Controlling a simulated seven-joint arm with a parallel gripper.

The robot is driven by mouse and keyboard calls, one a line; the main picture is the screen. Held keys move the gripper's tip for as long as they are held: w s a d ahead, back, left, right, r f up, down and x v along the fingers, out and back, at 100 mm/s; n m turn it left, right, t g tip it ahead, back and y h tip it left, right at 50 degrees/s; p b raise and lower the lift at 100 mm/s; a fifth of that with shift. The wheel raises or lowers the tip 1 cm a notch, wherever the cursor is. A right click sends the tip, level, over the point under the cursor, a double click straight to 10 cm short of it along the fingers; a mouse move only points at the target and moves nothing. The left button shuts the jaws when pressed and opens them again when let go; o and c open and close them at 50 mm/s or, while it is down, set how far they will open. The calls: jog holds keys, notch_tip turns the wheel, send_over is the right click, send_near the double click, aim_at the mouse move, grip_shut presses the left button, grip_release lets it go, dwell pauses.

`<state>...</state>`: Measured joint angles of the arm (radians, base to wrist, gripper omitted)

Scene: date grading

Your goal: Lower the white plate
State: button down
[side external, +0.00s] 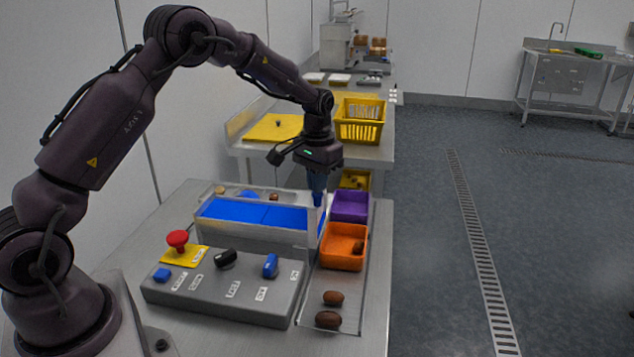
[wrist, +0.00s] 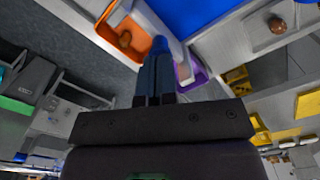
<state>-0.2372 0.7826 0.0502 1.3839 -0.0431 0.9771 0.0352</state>
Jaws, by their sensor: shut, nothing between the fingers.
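A pale upright plate (side external: 312,222), which looks like the white plate, stands at the right end of the blue belt (side external: 250,212). My gripper (side external: 317,203) points down at the plate's top, its blue fingers together and empty. I cannot tell whether the fingertips touch the plate. In the wrist view the shut fingers (wrist: 164,45) reach toward the belt's end, between an orange bin (wrist: 130,38) and a purple bin (wrist: 193,78). The fingers hide part of the plate's area there.
The orange bin (side external: 344,262) holds a brown date; the purple bin (side external: 350,206) is behind it. Two dates (side external: 330,308) lie on the front tray. A control box (side external: 225,288) with a red button (side external: 178,240) stands in front. A yellow crate (side external: 360,121) is behind.

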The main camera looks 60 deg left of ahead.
jog(key=shift+r, duration=3.45)
jog(key=s+d+r+m+t, duration=0.1)
jog(key=s+d+r+t, duration=0.1)
jog(key=s, duration=0.7)
jog(key=s+d+r+m+t, duration=0.1)
jog(key=s+d+r, duration=0.4)
jog(key=s, duration=0.4)
jog(key=s+d+r+m+t, duration=0.1)
jog(key=s+d+r, duration=0.3)
jog(key=s, duration=0.6)
jog(key=shift+d+r+t, duration=0.2)
jog(key=shift+d+t, duration=0.6)
jog(key=shift+d, duration=0.25)
